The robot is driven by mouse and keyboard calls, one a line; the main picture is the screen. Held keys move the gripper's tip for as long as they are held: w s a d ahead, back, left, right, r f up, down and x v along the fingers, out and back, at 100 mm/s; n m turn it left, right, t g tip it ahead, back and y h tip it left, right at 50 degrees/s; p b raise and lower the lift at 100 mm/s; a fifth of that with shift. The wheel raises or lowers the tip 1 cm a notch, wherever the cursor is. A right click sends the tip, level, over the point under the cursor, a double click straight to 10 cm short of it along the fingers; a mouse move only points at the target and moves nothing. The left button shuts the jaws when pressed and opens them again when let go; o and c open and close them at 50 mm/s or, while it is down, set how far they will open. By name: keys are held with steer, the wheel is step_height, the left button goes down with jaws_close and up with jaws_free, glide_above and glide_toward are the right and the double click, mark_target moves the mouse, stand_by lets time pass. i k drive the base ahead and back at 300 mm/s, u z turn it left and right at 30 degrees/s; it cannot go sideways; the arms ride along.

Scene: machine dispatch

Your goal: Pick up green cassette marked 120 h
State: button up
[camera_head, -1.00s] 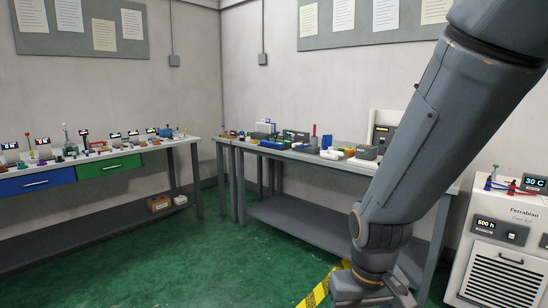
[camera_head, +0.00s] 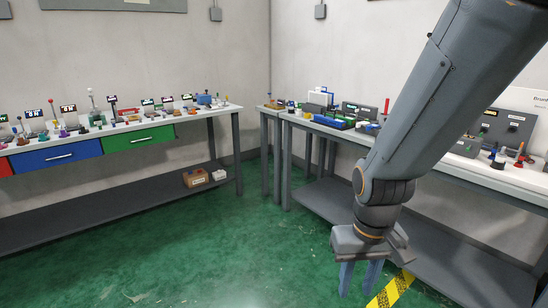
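I cannot make out a green cassette marked 120 h; the small items on the benches are too tiny to read. My gripper (camera_head: 360,277) hangs in front of the right bench (camera_head: 440,163), low over the floor. Its two fingers point down with a gap between them, and nothing shows in it. My arm hides part of the right bench top.
The left bench (camera_head: 130,132) carries many small items and displays, with a blue drawer (camera_head: 57,157) and a green drawer (camera_head: 138,138) below. A brown box (camera_head: 196,177) sits on its lower shelf. Yellow tape (camera_head: 392,290) marks the floor. Green floor (camera_head: 230,245) between benches is clear.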

mark_target(350, 122)
steer(key=z, duration=0.05)
steer(key=i, duration=2.15)
steer(key=z, duration=0.5)
steer(key=i, duration=1.5)
steer(key=z, duration=0.1)
